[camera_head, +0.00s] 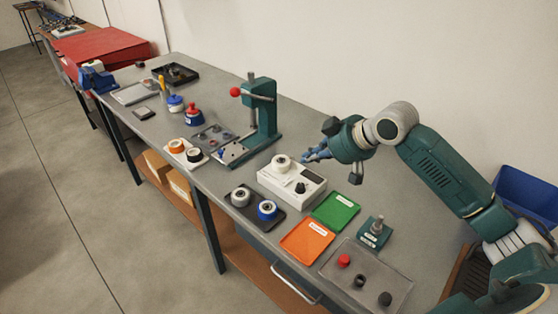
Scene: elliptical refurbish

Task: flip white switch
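A white box-shaped device (291,186) stands on the grey workbench. My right gripper (308,155), with blue fingers, reaches in from the right. It appears just beyond the device's back edge, pointing left; I cannot tell whether it touches the device. Its finger gap is too small to judge. My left gripper is out of view.
A green press (265,112) with a red-knobbed lever stands left of the device. A dark tray with two rolls (240,197) lies in front. Green (336,211) and orange (306,241) trays, a teal block (374,234) and a clear tray (333,271) lie to the right.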

